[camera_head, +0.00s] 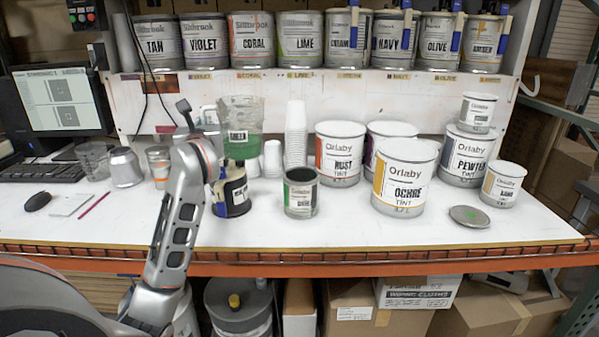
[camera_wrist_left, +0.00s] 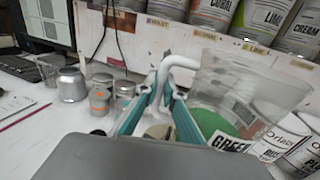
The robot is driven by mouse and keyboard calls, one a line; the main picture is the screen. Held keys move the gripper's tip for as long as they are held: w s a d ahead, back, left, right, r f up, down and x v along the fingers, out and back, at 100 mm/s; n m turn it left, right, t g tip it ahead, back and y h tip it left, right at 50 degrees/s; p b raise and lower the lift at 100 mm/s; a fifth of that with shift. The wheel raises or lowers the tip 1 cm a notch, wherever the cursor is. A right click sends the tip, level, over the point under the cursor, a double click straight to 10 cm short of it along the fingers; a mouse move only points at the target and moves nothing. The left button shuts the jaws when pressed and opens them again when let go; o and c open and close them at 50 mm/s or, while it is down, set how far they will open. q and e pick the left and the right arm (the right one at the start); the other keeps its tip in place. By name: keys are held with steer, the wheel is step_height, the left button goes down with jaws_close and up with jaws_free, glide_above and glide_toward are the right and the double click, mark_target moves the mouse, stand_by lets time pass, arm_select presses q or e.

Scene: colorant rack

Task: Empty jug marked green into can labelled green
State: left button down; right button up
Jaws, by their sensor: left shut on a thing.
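A clear jug (camera_head: 241,112) with green liquid stands upright at centre left in the head view. In the left wrist view the jug (camera_wrist_left: 240,85) bears a label reading GREEN. My left gripper (camera_wrist_left: 158,90) is shut on the jug's white handle (camera_wrist_left: 178,64). The jug's base is hidden, so I cannot tell whether it touches the bench. An open can (camera_head: 300,200) with a green-banded label and dark inside stands in front and to the right of the jug; its label is too small to read surely. My right gripper is not in view.
A lid (camera_head: 469,216) lies flat at right. The front bench strip is clear.

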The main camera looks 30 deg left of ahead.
arm_select(q)
steer(key=shift+a+r, duration=0.35)
steer(key=shift+a, duration=0.05)
steer(key=shift+d+r, duration=0.1)
steer(key=shift+r, duration=0.05)
